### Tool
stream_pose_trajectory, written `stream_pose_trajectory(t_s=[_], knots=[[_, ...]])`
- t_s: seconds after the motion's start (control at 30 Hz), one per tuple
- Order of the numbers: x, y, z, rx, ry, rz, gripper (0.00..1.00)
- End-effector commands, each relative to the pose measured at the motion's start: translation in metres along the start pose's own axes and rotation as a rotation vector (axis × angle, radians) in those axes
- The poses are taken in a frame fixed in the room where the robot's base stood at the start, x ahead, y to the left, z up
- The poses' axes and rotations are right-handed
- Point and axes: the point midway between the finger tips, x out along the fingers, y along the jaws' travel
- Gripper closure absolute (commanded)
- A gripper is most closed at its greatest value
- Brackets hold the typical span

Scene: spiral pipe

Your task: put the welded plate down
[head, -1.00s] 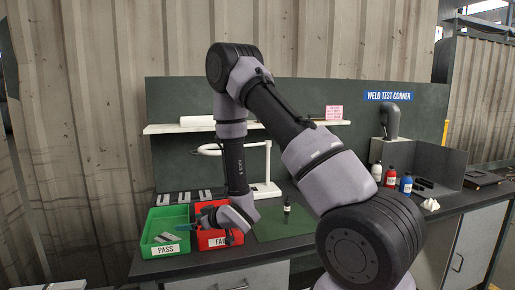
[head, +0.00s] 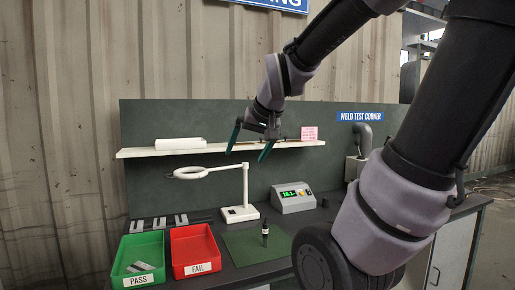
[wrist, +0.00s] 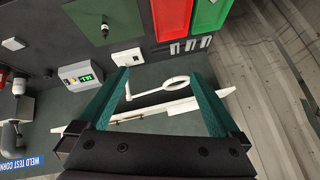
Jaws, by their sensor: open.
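Grey metal pieces (head: 141,267) lie in the green PASS bin (head: 152,246) in the head view; I cannot tell which, if any, is the welded plate. My gripper (head: 246,156) is open and empty, raised high in front of the shelf, well above the bins and apart from them. Its two teal fingers are spread in the wrist view (wrist: 157,75), with nothing between them but the background lamp and shelf. The red FAIL bin (head: 194,244) stands right of the green one and looks empty.
A white ring lamp (head: 246,190) stands behind the green mat (head: 245,247). A grey device with a green display (head: 293,198) is to the right. Several U-shaped holders (head: 160,223) line the back left.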

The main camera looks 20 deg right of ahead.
Motion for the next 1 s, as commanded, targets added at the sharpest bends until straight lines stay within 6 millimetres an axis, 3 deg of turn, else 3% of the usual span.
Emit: stream_pose_trajectory(t_s=[0.03, 0.1, 0.3, 1.0], knots=[[-0.02, 0.002, 0.01, 0.027, -0.01, -0.008, 0.01], [-0.039, 0.003, 0.025, 0.06, -0.037, -0.016, 0.01], [-0.065, 0.003, 0.05, 0.105, -0.082, -0.032, 0.01], [-0.066, 0.002, 0.052, 0.109, -0.088, -0.033, 0.01]])
